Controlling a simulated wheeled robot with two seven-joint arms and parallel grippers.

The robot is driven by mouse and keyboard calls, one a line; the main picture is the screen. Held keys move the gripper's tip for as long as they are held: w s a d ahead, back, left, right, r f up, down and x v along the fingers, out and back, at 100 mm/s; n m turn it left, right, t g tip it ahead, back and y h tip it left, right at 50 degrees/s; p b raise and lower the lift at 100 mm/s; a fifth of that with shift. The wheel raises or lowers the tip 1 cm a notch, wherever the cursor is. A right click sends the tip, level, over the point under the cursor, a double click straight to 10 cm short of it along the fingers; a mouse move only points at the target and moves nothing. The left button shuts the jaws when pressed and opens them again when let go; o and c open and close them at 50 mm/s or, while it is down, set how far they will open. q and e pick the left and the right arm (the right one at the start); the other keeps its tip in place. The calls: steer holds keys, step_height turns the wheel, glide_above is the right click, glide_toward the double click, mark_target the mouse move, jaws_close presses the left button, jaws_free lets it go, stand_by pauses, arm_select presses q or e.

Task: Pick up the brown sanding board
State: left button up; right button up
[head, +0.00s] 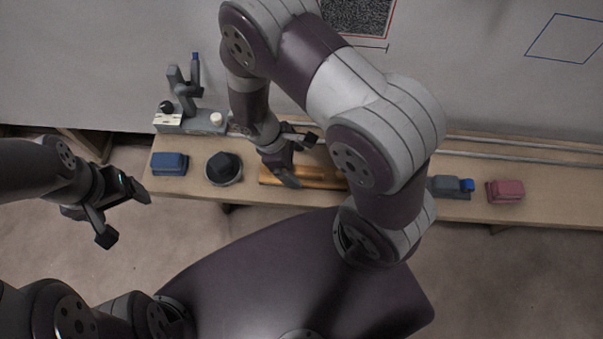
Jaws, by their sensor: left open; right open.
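The brown sanding board (317,180) lies lengthwise on the wooden bench. Part of it is hidden behind my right arm. My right gripper (302,161) is open over the left part of the board, with one finger at the board's near side and the other towards the back. I cannot tell whether the fingers touch it. My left gripper (126,213) is open and empty, off the bench's left end, well away from the board.
The bench (480,205) also holds a blue block (169,164), a dark round pot (223,168), a grey clamp-like tool (187,103), a grey tool with a blue end (450,187) and a pink block (505,191). Long rods (520,158) lie along the back.

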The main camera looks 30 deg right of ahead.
mark_target(302, 170)
steer(key=b+x, duration=0.1)
steer(key=x, duration=0.3)
steer(key=shift+s+d+f, duration=0.2)
steer(key=shift+d+f, duration=0.05)
steer(key=shift+f, duration=0.2)
steer(key=shift+f, duration=0.15)
steer(key=c, duration=1.3)
step_height(302, 170, up, 4)
steer(key=shift+r+p, duration=0.15)
steer(key=shift+p, duration=0.45)
steer(key=s+d+r, duration=0.2)
steer(key=d, duration=0.1)
steer(key=s+d+r+p, duration=0.1)
steer(key=s+d+r, duration=0.1)
steer(key=d, duration=0.1)
steer(key=s+d+r, duration=0.2)
steer(key=d+r, duration=0.1)
steer(key=shift+s+d, duration=0.25)
steer(key=shift+d, duration=0.15)
